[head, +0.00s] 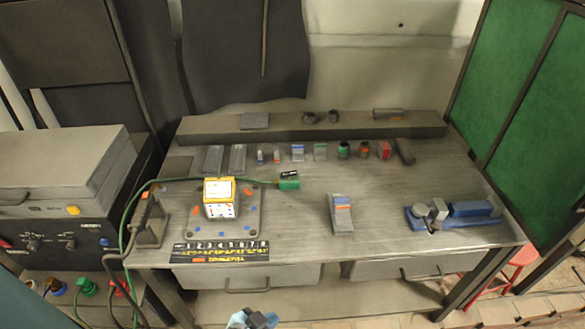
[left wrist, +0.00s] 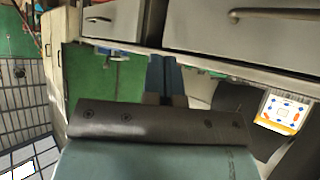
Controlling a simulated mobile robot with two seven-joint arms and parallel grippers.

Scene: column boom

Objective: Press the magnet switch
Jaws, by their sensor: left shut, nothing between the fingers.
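No part clearly marked as the magnet switch can be made out, and I cannot tell which item carries it. A yellow box with white faces (head: 221,197) stands on a grey metal plate (head: 252,228) on the left half of the bench. A small green block with a black top (head: 289,182) sits right of it, at the end of a green cable. My left gripper (head: 252,318) is at the bottom edge, in front of the bench and below its top, touching nothing. In the left wrist view its blue fingers (left wrist: 165,75) are shut and empty. My right gripper is not in view.
The workbench (head: 290,235) has drawers (head: 248,276) under its front edge. A blue vise-like tool (head: 455,213) lies at the right, and a grey block (head: 341,214) is at centre. Several small blocks line the back. A dark machine (head: 55,235) stands at left, a red stool (head: 510,268) at right.

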